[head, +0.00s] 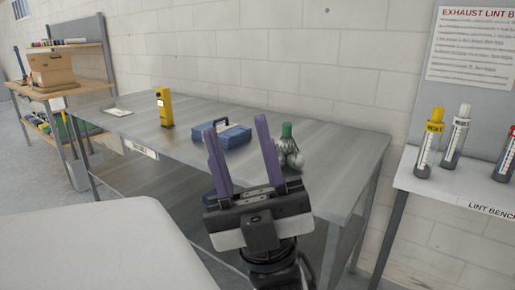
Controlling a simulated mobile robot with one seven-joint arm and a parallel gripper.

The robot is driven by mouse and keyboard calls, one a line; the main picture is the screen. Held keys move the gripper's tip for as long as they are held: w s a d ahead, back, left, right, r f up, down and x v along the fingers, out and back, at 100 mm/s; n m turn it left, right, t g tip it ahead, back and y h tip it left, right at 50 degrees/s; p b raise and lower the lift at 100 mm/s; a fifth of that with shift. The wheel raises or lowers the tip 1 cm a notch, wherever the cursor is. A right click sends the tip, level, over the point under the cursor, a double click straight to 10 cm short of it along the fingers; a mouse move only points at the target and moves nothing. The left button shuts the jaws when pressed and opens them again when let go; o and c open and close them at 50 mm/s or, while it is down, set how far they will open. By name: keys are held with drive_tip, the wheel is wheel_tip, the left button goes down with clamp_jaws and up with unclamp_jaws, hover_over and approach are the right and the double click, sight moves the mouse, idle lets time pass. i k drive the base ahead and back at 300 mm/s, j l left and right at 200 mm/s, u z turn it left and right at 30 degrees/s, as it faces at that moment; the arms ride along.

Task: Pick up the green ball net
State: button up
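The green ball net (288,149) stands on the grey metal table (335,150), near its right part. It has a green top, and pale round balls show below it. My gripper (236,128) is in front of the table, with two purple fingers pointing up and spread apart. It is open, with nothing seen held between the fingers. The net appears just to the right of the right finger in the picture, apart from it. The net's lower left side is close to the finger's outline, and I cannot tell the exact depth between them.
A blue case (224,136) and a yellow device (164,107) stand on the same table, left of the net. A white bench (458,183) at right holds several capped cylinders. A pale surface (95,245) fills the lower left. A block wall stands behind.

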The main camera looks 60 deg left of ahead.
sight(285, 146)
drive_tip(key=u, duration=1.4)
